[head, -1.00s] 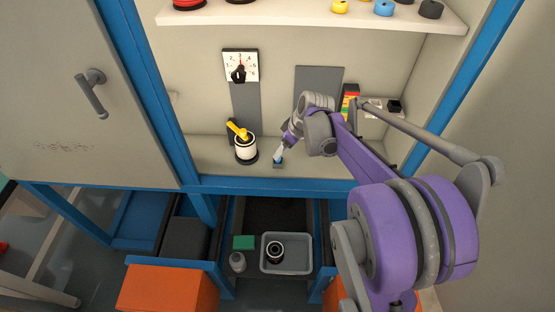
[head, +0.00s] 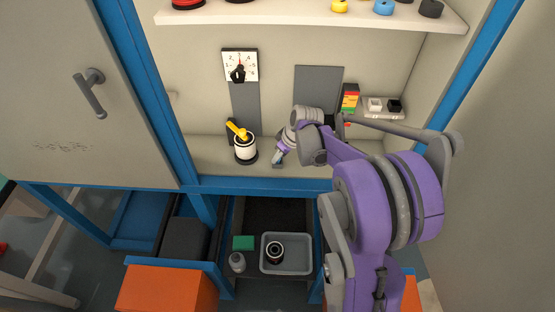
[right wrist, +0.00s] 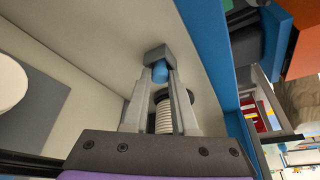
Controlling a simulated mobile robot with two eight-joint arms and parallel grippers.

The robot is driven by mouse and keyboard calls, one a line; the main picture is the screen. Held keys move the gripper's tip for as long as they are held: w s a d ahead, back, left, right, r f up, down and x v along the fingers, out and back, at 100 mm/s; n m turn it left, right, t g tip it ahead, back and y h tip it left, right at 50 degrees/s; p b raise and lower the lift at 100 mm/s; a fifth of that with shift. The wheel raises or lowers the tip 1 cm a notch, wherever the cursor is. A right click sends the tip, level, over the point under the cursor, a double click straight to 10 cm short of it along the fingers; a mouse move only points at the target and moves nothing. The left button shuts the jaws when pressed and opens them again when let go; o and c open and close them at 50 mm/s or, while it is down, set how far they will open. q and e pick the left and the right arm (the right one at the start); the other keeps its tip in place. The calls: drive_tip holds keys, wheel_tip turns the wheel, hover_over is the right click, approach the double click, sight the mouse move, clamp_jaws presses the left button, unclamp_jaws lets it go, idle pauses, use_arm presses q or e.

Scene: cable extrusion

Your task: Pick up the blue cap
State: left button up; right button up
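The blue cap (right wrist: 160,73) shows in the right wrist view between the two fingertips of my right gripper (right wrist: 161,82). A small grey block (right wrist: 157,54) is just beyond it. The fingers flank the cap closely on both sides; whether they press on it I cannot tell. In the head view my right gripper (head: 279,157) reaches down to the cabinet's lower ledge, right of the white cup. The cap is too small there to make out clearly. My left gripper is not in view.
A dial panel (head: 240,65) is on the back wall. An upper shelf (head: 310,16) holds coloured rolls. A grey tray (head: 286,267) sits below. The ledge's blue front edge (head: 270,184) is close.

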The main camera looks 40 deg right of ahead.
clamp_jaws()
drive_tip(key=shift+r, duration=0.15)
wheel_tip(320, 180, up, 10)
drive_tip(key=shift+p, duration=0.4)
